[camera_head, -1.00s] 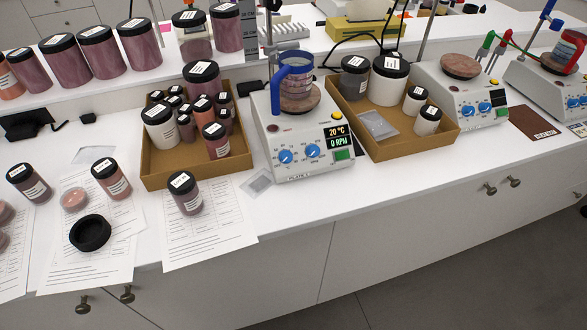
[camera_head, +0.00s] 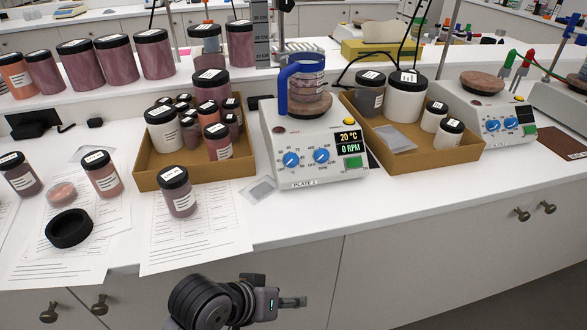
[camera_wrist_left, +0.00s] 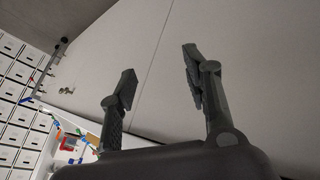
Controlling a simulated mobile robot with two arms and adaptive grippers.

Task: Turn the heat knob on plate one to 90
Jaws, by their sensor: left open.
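The hot plate labelled PLATE 1 (camera_head: 306,176) stands on the white bench. Its display (camera_head: 348,141) reads 20 °C and 0 RPM. Two blue knobs sit on its front, a left knob (camera_head: 291,159) and a right knob (camera_head: 321,155); their small markings are not legible. A beaker with a blue handle (camera_head: 290,92) stands on its round top. My left gripper (camera_head: 293,302) is below and in front of the bench edge, pointing right, apart from the knobs. In the left wrist view its fingers (camera_wrist_left: 158,75) are spread and empty. My right gripper is not in view.
A cardboard tray of jars (camera_head: 196,179) stands left of the plate and another tray (camera_head: 428,153) right of it. A loose jar (camera_head: 177,196) stands on papers near the front edge. The bench strip before the plate is clear. A second hot plate (camera_head: 491,128) is farther right.

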